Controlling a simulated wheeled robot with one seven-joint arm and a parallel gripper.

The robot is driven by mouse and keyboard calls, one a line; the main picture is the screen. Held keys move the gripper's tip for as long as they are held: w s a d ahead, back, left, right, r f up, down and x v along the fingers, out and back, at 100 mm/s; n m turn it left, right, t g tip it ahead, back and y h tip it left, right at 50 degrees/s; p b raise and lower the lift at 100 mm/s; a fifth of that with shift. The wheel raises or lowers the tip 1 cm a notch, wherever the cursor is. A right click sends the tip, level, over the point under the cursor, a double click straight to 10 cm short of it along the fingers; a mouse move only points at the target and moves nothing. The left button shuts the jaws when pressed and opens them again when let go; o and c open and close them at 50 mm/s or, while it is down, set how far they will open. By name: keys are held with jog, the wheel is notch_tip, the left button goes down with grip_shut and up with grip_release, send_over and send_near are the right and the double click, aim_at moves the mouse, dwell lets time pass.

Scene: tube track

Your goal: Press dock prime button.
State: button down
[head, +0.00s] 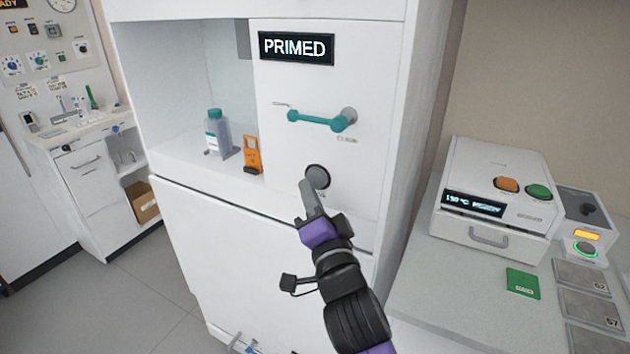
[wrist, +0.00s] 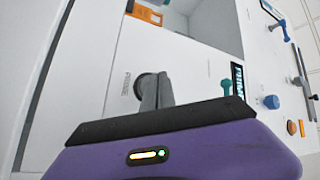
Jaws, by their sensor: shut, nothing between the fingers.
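The dock panel (head: 375,85) is white and carries a dark display (head: 296,48) that reads "PRIMED". A round dark button (head: 318,177) sits low on the panel, below the teal lever (head: 322,121). My gripper (head: 307,184) is shut and empty, its fingertips at the button's lower left edge in the head view. In the wrist view the shut fingers (wrist: 156,82) overlap the round dark button (wrist: 147,87) and hide part of it. I cannot tell whether the fingertips touch it.
A teal-capped bottle (head: 216,133) and an orange device (head: 252,155) stand in the open niche left of the panel. On the right, a white heater box (head: 492,225) and a small instrument (head: 586,215) stand on a grey counter.

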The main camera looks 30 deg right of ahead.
jog(key=s+a+b, duration=0.1)
jog(key=a+b, duration=0.1)
jog(key=s+a+b, duration=0.2)
dwell(0.3)
dwell(0.7)
